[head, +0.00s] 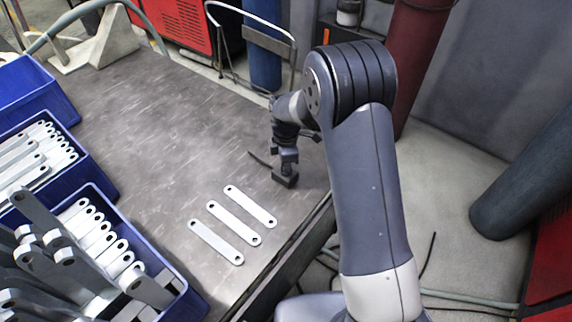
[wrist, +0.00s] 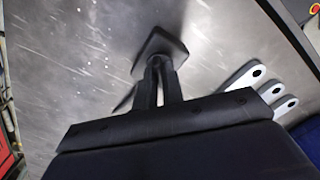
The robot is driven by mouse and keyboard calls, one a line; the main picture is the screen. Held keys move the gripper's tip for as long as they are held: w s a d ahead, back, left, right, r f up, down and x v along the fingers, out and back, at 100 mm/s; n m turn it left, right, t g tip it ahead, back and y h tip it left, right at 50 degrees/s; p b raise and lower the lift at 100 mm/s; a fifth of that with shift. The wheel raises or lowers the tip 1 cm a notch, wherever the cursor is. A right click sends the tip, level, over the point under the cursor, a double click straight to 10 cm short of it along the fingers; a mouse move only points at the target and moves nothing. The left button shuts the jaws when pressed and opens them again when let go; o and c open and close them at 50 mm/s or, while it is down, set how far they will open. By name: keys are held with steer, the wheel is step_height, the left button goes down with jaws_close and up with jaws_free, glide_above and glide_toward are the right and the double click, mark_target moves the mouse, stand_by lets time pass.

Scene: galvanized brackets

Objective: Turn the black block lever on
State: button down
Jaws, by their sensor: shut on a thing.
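The black block lever stands on the grey metal table near its right edge. In the head view, its dark block (head: 285,180) is right under my gripper (head: 287,164), and a thin dark arm (head: 260,160) sticks out to the left. In the wrist view, the block (wrist: 160,44) is at the fingertips of my gripper (wrist: 158,68), and a thin dark piece shows left of the fingers. My gripper points down, and its fingers are close together, shut on the black block lever. The fingers hide part of it, so I cannot tell its exact position.
Three flat galvanized brackets (head: 232,224) lie on the table (head: 150,130) in front of the block. Blue bins (head: 183,310) full of brackets stand along the left. The table's right edge is close to my gripper; the table's middle is clear.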

steer(key=m+b, duration=0.1)
steer(key=m, duration=0.3)
steer(key=shift+m, duration=0.3)
steer(key=shift+m+b, duration=0.3)
steer(key=shift+m, duration=2.3)
steer(key=c, duration=1.5)
jaws_free()
step_height(320, 180, up, 11)
steer(key=shift+f, duration=0.1)
